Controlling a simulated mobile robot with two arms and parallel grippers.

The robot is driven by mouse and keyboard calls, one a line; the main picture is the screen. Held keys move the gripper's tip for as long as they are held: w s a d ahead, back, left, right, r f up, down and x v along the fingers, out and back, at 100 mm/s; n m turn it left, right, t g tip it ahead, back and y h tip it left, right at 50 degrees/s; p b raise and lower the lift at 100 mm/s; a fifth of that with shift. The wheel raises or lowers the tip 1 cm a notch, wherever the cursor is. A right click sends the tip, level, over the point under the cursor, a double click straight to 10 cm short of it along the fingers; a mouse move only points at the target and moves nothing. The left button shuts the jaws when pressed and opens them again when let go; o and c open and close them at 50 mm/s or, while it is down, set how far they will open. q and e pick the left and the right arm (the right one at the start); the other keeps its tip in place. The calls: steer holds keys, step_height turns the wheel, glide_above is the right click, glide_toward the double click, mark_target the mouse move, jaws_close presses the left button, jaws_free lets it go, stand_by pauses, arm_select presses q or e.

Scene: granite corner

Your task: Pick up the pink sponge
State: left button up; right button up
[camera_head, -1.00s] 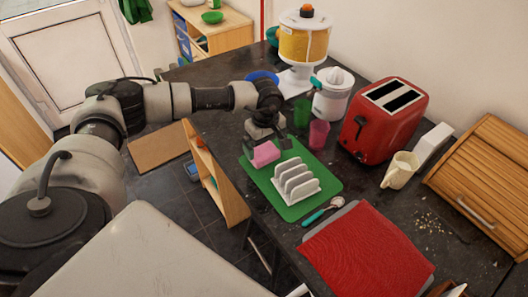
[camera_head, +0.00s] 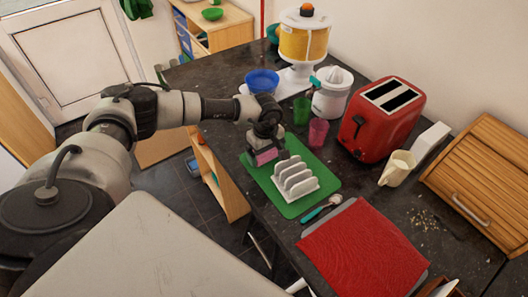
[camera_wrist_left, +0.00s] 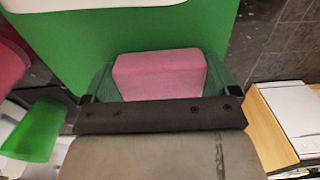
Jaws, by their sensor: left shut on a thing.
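The pink sponge (camera_head: 265,157) is at the far end of the green board (camera_head: 322,184) on the dark worktop. My left gripper (camera_head: 265,152) comes down over it from above and is shut on it. In the left wrist view the sponge (camera_wrist_left: 160,75) sits between the two fingers, one at each side, with the green board (camera_wrist_left: 110,30) behind it. The gripper hides part of the sponge in the head view. I cannot tell whether the sponge touches the board. My right gripper is not in view.
A white toast rack (camera_head: 295,180) stands on the board close to the gripper. A pink cup (camera_head: 318,131), a green cup (camera_head: 301,110) and a blue bowl (camera_head: 262,81) are nearby. A red toaster (camera_head: 383,120) stands to the right, a red cloth (camera_head: 365,248) in front.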

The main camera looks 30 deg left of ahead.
arm_select(q)
steer(key=shift+r+b, duration=0.35)
steer(key=shift+r, duration=0.25)
step_height(320, 180, up, 3)
steer(key=shift+f+b, duration=0.1)
steer(key=shift+b, duration=0.6)
steer(key=shift+w+d+r+b, duration=0.1)
steer(key=shift+d+r+b, duration=0.5)
steer(key=shift+d+r, duration=0.95)
steer(key=shift+d+r+b, duration=0.65)
steer(key=shift+d+r, duration=0.15)
steer(key=shift+d, duration=1.55)
steer(key=shift+w+d+r+b, duration=0.1)
steer(key=shift+d+r+b, duration=0.5)
steer(key=shift+d+r, duration=0.95)
steer(key=shift+d+f, duration=0.4)
